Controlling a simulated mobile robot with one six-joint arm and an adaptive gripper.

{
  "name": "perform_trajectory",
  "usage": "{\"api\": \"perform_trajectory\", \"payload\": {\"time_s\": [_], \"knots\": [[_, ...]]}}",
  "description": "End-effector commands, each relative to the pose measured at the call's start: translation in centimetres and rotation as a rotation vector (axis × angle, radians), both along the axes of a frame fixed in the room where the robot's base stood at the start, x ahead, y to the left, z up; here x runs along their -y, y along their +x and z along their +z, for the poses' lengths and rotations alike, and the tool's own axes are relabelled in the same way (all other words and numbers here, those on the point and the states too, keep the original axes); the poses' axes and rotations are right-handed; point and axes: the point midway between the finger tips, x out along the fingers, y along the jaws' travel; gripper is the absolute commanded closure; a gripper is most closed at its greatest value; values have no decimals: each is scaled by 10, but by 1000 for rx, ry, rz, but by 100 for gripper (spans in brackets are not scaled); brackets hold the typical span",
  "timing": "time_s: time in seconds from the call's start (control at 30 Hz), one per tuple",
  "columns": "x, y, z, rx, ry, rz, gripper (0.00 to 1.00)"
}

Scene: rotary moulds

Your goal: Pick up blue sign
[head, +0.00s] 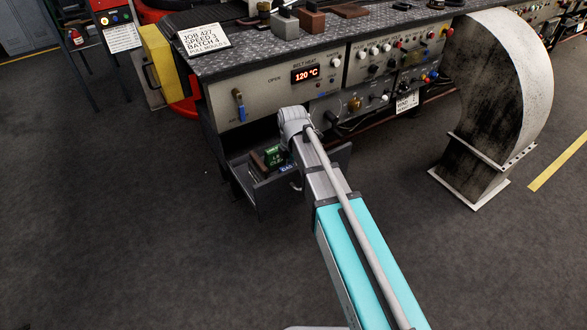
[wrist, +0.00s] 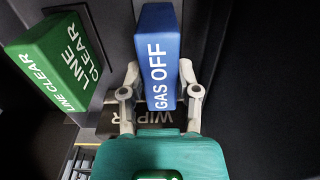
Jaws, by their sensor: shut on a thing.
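The blue sign (wrist: 158,50) is a block with white "GAS OFF" lettering. In the wrist view it stands between the two fingers of my gripper (wrist: 157,88), which is shut on it. In the head view a small part of the blue sign (head: 287,167) shows in the open drawer, beside my arm. My arm hides most of the gripper there. A green "LINE CLEAR" sign (wrist: 55,62) is to the left of the blue sign, apart from it; it also shows in the head view (head: 273,155).
The open drawer (head: 268,197) has dark walls around the signs. A dark sign lettered "WIP" (wrist: 150,112) lies below the gripper. The control bench (head: 275,90) is above the drawer, and a large curved duct (head: 505,80) stands to the right. The floor in front is clear.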

Motion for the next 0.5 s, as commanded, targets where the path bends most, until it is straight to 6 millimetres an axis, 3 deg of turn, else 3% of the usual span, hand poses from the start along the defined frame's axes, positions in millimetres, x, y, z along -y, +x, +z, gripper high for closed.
{"api": "perform_trajectory", "payload": {"time_s": [0.5], "knots": [[0, 0, 33, 0, 0, 1, 100]]}}
